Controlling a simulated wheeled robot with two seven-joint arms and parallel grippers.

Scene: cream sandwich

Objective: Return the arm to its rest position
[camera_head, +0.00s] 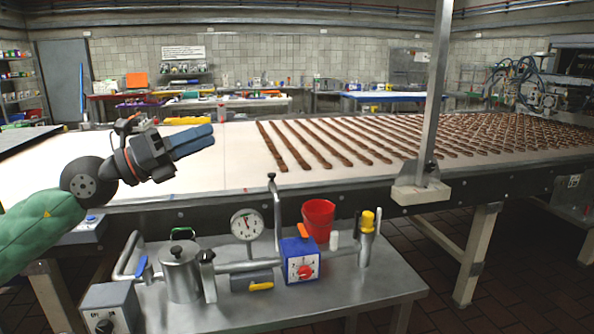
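My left arm comes in from the left edge with a green padded sleeve. Its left gripper (212,137) is raised over the near left part of the pale conveyor table (235,180) and points to the right. Its two blue-grey fingers lie close together, with only a thin line between them and nothing seen in them. My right gripper is not in view. Rows of brown sandwich biscuits (318,147) lie on the conveyor, to the right of the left gripper and apart from it.
A steel cart (355,290) in front holds a metal pot (181,270), a gauge (247,225), a blue box with a red knob (300,259) and a red bucket (318,219). A metal post (434,90) stands at the conveyor's near edge. The belt's left part is bare.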

